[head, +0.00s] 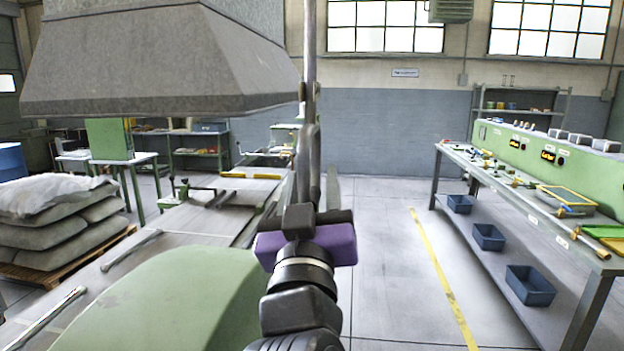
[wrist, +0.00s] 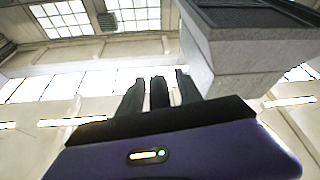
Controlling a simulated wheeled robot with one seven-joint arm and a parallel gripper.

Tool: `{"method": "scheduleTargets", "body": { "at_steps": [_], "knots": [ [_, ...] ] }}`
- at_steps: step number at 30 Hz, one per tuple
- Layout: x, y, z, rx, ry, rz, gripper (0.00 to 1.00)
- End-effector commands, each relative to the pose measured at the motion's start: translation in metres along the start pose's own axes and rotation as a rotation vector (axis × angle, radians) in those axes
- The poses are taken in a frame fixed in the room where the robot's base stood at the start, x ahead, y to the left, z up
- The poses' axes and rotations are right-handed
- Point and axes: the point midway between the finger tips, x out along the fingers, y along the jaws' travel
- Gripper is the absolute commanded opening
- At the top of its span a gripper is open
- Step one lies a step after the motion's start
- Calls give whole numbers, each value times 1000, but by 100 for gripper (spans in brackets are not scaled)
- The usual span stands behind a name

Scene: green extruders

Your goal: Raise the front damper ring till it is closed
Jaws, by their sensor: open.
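I cannot pick out the front damper ring in either view. The grey hood (head: 150,65) hangs at the upper left of the head view, and its pale underside corner (wrist: 235,60) shows at the upper right of the wrist view. My gripper (head: 311,135) points upward, just right of the hood's right edge in the picture. In the wrist view its dark fingers (wrist: 158,80) stand apart, open, with a dark upright piece between them that I cannot identify. A thin grey upright (head: 310,60) shows above the fingers in the head view; whether they touch it is unclear.
A green rounded machine cover (head: 160,300) is at the lower left. Stacked sacks (head: 60,215) lie on a pallet at the left. A long workbench (head: 520,190) with blue bins beneath stands at the right. The floor between is clear, with a yellow line (head: 445,280).

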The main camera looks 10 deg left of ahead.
Motion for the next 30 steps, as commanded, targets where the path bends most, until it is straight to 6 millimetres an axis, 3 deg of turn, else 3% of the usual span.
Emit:
{"method": "scheduleTargets", "body": {
  "at_steps": [7, 13, 30],
  "knots": [
    [1, 0, 0, 0, 0, 0, 40],
    [0, 0, 0, 0, 0, -1, 1],
    [0, -2, 0, 0, 1, -5, 0]
  ]
}}
